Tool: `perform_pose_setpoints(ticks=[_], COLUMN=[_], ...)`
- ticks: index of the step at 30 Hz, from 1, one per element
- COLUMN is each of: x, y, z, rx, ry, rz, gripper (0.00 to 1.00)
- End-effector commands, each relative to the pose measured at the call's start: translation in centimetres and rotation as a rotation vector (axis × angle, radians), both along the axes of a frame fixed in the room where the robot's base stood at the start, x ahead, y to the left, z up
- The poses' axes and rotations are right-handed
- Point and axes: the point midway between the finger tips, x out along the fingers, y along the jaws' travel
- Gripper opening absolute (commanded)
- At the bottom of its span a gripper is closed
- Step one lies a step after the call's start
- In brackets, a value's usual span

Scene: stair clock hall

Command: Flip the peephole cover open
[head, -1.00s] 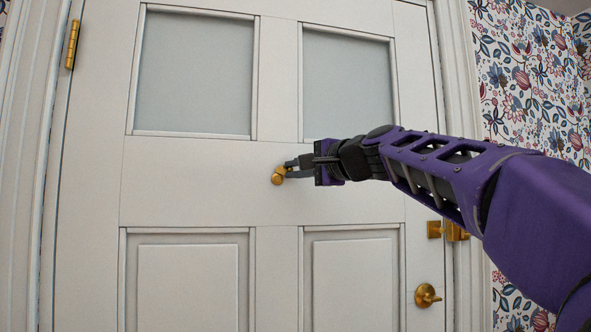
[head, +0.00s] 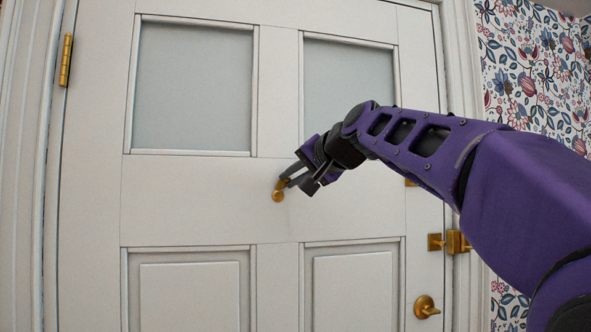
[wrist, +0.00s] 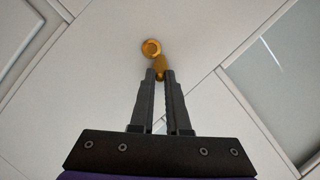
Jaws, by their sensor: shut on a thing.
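The brass peephole (head: 278,196) is on the white door's middle rail, between the upper panes and lower panels. It shows as a round brass ring in the wrist view (wrist: 151,48). Its small brass cover (wrist: 160,68) sticks out from the ring toward my gripper, up and to the right in the head view. My gripper (wrist: 160,74) is shut on the cover, with a fingertip on each side of it. In the head view my gripper (head: 284,183) comes in from the upper right, tilted down toward the peephole. The fingers hide part of the cover.
The door (head: 190,200) looks closed. A brass latch (head: 436,241) and a brass thumb-turn (head: 426,306) are at its right edge, below my arm. A hinge (head: 66,60) is at upper left. Patterned wallpaper (head: 530,70) lies right. The door left of the peephole is clear.

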Motion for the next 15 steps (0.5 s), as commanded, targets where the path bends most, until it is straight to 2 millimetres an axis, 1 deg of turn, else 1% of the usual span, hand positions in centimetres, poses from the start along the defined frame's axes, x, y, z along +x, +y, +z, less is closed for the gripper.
perform_pose_setpoints(ticks=[1, 6, 15], x=[-0.08, -0.13, -0.17], y=[0.25, 0.48, 0.73], z=[0.46, 0.47, 0.57], rx=[-0.038, -0.155, -0.282], ry=[-0.014, -0.047, -0.083], rz=[0.003, 0.002, 0.000], gripper=[0.00, 0.00, 0.00])
